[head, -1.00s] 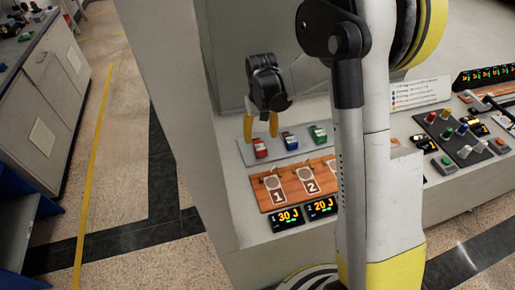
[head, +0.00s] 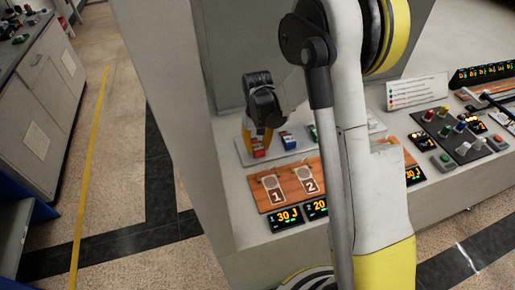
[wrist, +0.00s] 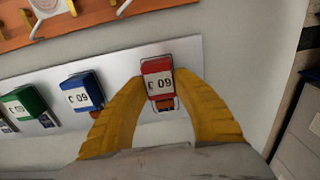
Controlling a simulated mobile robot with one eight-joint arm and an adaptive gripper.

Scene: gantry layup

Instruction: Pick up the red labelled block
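The red labelled block (wrist: 157,78) sits at one end of a pale grey plate, with a white label on its face. In the head view the red block (head: 259,153) shows low between the finger ends. My gripper (wrist: 160,88) has its two yellow fingers on either side of the block, very near or touching its sides. In the head view my gripper (head: 258,142) points down at the plate. Whether the fingers press on the block cannot be made out. The block appears to be still on the plate.
A blue block (wrist: 82,92) and a green block (wrist: 25,108) stand along the same plate (wrist: 121,66). An orange-brown board (head: 268,198) with numbered tags lies nearer, with displays (head: 287,217) in front. A control panel (head: 455,141) stands at right.

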